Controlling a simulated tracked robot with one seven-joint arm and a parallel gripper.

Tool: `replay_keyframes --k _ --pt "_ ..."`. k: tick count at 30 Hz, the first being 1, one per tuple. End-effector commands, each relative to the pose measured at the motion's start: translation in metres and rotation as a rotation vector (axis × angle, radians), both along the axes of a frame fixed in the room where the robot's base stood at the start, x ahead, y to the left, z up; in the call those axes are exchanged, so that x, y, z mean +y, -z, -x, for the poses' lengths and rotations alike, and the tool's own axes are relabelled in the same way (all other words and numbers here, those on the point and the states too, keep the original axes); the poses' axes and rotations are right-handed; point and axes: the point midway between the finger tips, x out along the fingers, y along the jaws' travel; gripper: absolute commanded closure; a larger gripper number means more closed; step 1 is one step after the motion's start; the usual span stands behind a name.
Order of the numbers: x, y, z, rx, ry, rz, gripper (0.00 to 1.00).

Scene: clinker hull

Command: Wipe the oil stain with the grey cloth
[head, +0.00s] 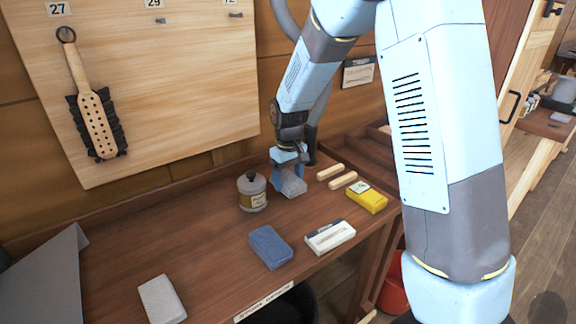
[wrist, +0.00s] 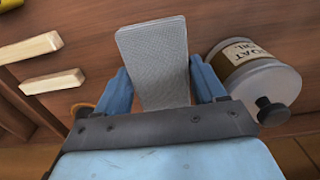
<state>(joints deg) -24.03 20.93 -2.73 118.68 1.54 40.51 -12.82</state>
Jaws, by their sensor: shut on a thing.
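My gripper (head: 290,182) is shut on the grey cloth (head: 293,186), a folded pad with a fine woven texture, at the back of the bench beside the oil tin. In the wrist view the grey cloth (wrist: 155,60) sits between the two blue fingers of my gripper (wrist: 160,85). I cannot tell whether its underside touches the wood. I cannot make out the oil stain in either view. A small orange curved edge shows by the left finger in the wrist view; I cannot tell what it is.
The oil tin (head: 252,193) stands close left of my gripper. Two wooden strips (head: 337,177), a yellow packet (head: 367,198), a white box (head: 330,237), a blue folded cloth (head: 270,247) and a pale grey block (head: 162,299) lie around. The bench's (head: 205,245) left middle is clear.

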Motion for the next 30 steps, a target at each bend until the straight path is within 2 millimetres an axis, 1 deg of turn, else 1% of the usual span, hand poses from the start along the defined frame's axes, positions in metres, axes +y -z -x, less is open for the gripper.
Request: replay_keyframes --k 1,9,13,17,30 --pt "-0.001 -0.006 -0.001 -0.004 0.002 -0.001 0.64" --pt "-0.001 -0.03 -0.001 -0.003 0.004 -0.002 0.64" --pt "-0.002 -0.039 -0.001 -0.003 0.003 -0.002 0.64" --pt "-0.002 -0.043 -0.001 -0.001 0.003 -0.001 0.64" --pt "-0.002 -0.043 -0.001 -0.001 0.004 -0.001 0.64"
